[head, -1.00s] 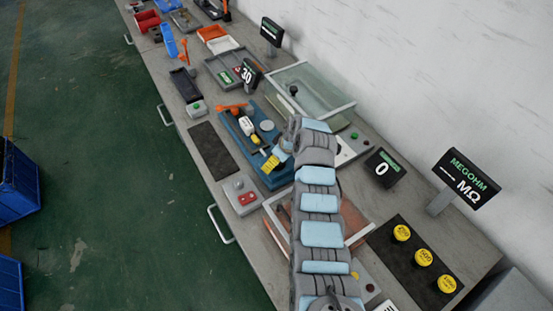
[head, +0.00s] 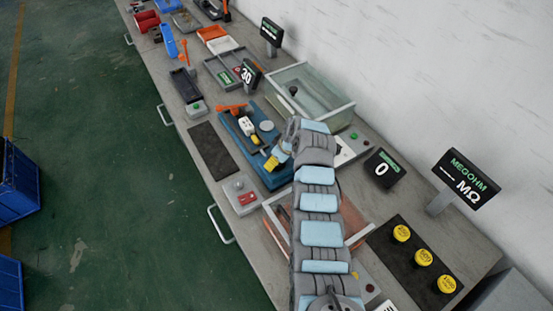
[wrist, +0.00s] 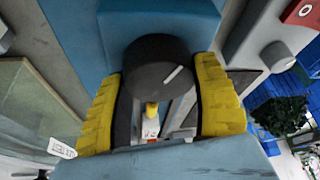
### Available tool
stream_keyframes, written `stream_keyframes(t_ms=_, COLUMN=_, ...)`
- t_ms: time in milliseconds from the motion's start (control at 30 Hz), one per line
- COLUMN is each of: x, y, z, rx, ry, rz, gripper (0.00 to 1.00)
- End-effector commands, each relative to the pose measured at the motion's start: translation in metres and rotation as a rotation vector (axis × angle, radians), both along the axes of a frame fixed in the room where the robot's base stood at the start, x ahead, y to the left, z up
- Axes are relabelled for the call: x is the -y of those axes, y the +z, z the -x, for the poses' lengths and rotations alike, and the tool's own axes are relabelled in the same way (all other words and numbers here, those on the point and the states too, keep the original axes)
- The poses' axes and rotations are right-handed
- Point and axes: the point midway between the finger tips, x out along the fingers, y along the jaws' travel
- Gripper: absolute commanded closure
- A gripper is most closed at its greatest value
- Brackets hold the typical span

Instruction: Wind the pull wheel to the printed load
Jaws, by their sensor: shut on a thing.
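The pull wheel (wrist: 152,75) is a dark round knob with a white pointer line, seen in the wrist view. The line slants up to the right. My gripper (wrist: 158,106) has its yellow fingers on either side of the wheel and is shut on it. In the head view my gripper (head: 271,163) is over the near end of the blue fixture (head: 278,183), and the wheel is hidden there. A white socket part (head: 246,126) sits on the fixture. A display (head: 381,169) beside my arm reads 0. Another display (head: 248,75) reads 30.
A megohm display (head: 466,180) shows dashes. A glass tank (head: 310,90) stands behind the fixture.

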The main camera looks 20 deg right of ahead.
Motion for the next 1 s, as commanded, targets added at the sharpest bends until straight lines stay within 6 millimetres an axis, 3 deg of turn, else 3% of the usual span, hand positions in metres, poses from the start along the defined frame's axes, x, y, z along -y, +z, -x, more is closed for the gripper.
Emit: stream_keyframes(t_ms=1000, x=-0.0011, y=-0.0015, z=0.0004, rx=-0.001, ry=-0.539, rz=-0.001, gripper=0.71)
